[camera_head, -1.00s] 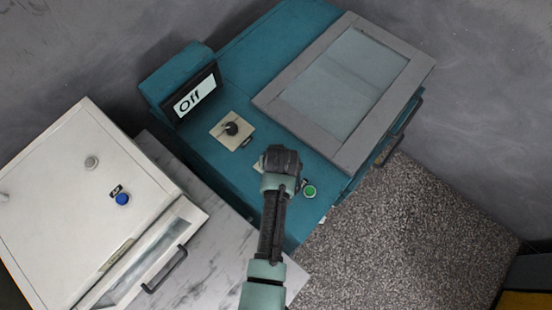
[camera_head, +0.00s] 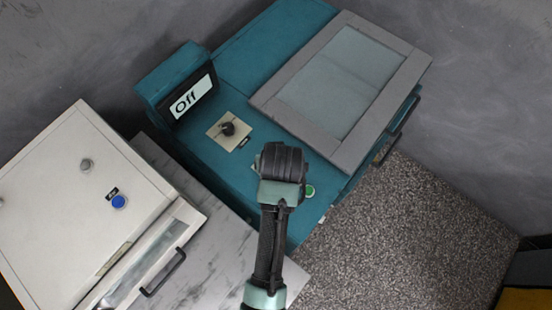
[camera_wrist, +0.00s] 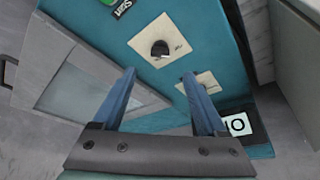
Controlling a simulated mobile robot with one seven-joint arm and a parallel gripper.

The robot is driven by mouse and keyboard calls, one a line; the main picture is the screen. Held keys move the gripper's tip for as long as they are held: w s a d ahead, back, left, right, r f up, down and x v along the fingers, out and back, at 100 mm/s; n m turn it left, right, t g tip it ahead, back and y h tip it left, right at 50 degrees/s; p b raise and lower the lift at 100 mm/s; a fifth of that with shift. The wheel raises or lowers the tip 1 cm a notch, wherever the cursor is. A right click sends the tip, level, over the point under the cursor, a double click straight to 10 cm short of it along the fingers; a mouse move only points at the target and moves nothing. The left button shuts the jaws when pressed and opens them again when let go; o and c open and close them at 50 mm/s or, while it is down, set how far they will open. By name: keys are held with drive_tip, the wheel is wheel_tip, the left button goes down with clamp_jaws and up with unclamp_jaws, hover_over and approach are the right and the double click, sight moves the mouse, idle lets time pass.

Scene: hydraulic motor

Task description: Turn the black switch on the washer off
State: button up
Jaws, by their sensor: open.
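A black switch (camera_head: 228,128) sits on a beige plate near the display. In the wrist view, a black knob (camera_wrist: 160,48) on another beige plate (camera_wrist: 142,42) lies beyond my fingertips, nearer the Start label. The plate nearer the display (camera_wrist: 205,80) is partly covered by my right-hand finger, and its switch is hidden there. My gripper (camera_wrist: 158,74) is open and empty above the panel. In the head view my wrist hides the fingers and the second plate.
A green button (camera_head: 310,191) sits beside my wrist. The washer's grey-framed glass lid (camera_head: 345,85) is right of the panel. A white machine (camera_head: 75,200) with a blue button (camera_head: 119,202) stands left on a marble-like surface.

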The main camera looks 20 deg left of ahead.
drive_tip(key=shift+v, duration=2.1)
